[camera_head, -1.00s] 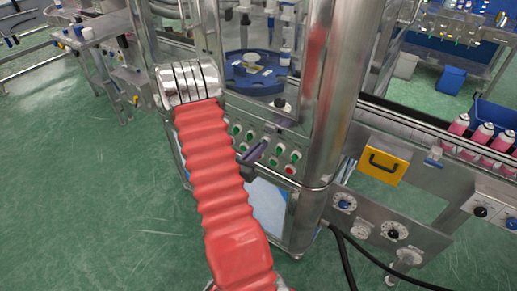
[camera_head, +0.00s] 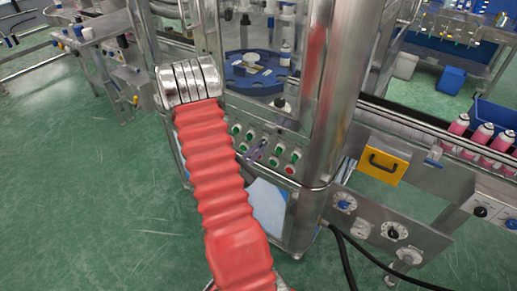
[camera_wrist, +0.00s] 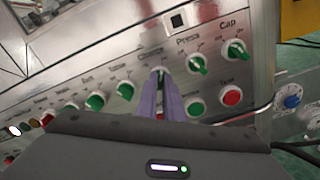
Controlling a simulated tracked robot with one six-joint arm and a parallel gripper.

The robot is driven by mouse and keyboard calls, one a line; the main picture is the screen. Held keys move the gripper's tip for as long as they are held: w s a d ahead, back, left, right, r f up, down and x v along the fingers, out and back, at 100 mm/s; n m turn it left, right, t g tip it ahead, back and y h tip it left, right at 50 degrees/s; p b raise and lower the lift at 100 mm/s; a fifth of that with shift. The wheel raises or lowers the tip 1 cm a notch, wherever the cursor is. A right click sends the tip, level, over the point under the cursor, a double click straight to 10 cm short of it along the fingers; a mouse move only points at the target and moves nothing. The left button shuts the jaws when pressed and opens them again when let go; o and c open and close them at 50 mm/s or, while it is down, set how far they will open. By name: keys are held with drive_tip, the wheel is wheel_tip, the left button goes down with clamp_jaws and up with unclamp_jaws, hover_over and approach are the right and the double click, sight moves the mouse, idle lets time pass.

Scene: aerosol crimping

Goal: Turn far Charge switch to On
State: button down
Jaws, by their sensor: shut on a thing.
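The Charge switch (camera_wrist: 159,69) is in the knob row on the sloped steel panel in the wrist view, under a label that reads like "Charge". Only its pale upper edge shows. My gripper (camera_wrist: 164,77) has its two purple fingers closed on this switch and hides most of it, so I cannot read its angle. In the head view my gripper (camera_head: 258,151) is small and touches the panel among the green knobs; the switch itself cannot be made out there.
Green Press (camera_wrist: 197,64) and Cap (camera_wrist: 236,49) knobs sit to the right. A green button (camera_wrist: 195,107) and a red button (camera_wrist: 231,96) lie just below. More green knobs (camera_wrist: 125,90) are to the left. A steel column (camera_head: 335,100) stands right of the panel.

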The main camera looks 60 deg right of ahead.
idle(0.4)
drive_tip(key=c, duration=1.9)
unclamp_jaws()
drive_tip(key=shift+a, duration=0.1)
drive_tip(key=w+a, duration=0.2)
drive_tip(key=a, duration=1.1)
drive_tip(key=shift+w+a, duration=0.15)
drive_tip(key=shift+a, duration=0.05)
